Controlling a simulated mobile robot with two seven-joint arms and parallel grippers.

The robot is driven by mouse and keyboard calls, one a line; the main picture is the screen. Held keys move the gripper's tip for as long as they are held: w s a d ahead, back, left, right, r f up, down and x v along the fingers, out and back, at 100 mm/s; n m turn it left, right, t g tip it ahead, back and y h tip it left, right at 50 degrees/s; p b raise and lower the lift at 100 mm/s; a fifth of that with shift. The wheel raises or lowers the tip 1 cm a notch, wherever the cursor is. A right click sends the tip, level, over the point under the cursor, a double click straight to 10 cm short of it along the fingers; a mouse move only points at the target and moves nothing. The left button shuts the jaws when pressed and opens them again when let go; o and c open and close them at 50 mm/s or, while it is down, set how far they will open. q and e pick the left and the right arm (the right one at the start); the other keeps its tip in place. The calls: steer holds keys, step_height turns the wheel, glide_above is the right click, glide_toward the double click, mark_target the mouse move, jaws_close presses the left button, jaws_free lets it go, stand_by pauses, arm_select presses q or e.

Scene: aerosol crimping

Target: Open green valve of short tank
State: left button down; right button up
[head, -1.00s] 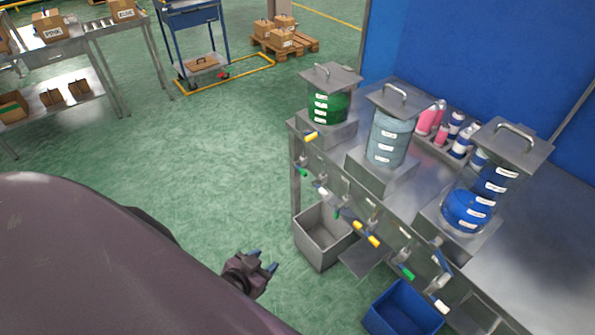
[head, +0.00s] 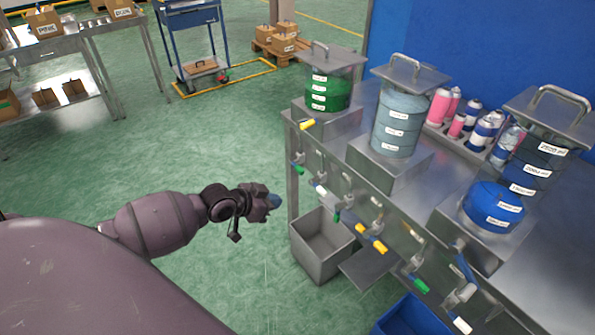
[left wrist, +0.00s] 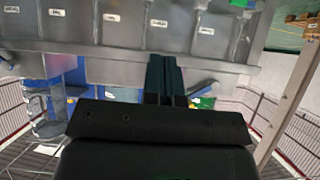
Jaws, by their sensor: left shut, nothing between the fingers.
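The short tank (head: 328,92) holds green liquid and stands at the left end of the steel bench, under a flat lid with a handle. Below it on the bench front are a yellow valve handle (head: 307,124), a green valve handle (head: 298,169) and a white one (head: 320,190). My left gripper (head: 274,201) is shut and empty, left of the bench front and lower than that green handle, apart from it. In the left wrist view its closed fingers (left wrist: 166,78) point toward a grey metal front. My right gripper is not in view.
A middle tank (head: 399,122) and a tall blue tank (head: 495,207) stand farther right. More valve handles, including a green one (head: 421,287), line the bench front. A grey bin (head: 320,252) and a blue bin (head: 408,318) sit below.

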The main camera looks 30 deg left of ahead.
arm_select(q)
steer(key=w+a+f+g+b, duration=0.2)
steer(key=w+a+f+b, duration=0.2)
steer(key=w+a+b, duration=0.65)
steer(key=y+b, duration=0.1)
steer(key=b, duration=0.5)
glide_above(298, 166)
steer(key=s, duration=0.2)
step_height(298, 166, down, 5)
steer(key=shift+s+a+f+n, duration=0.1)
steer(key=shift+a+f+n, duration=0.25)
steer(key=shift+f, duration=0.3)
steer(key=shift+f+b, duration=0.55)
steer(key=shift+f, duration=0.3)
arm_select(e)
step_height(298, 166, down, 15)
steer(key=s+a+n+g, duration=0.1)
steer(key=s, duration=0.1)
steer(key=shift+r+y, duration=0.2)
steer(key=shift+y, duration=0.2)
arm_select(q)
steer(key=shift+r+p, duration=0.15)
steer(key=shift+p, duration=0.2)
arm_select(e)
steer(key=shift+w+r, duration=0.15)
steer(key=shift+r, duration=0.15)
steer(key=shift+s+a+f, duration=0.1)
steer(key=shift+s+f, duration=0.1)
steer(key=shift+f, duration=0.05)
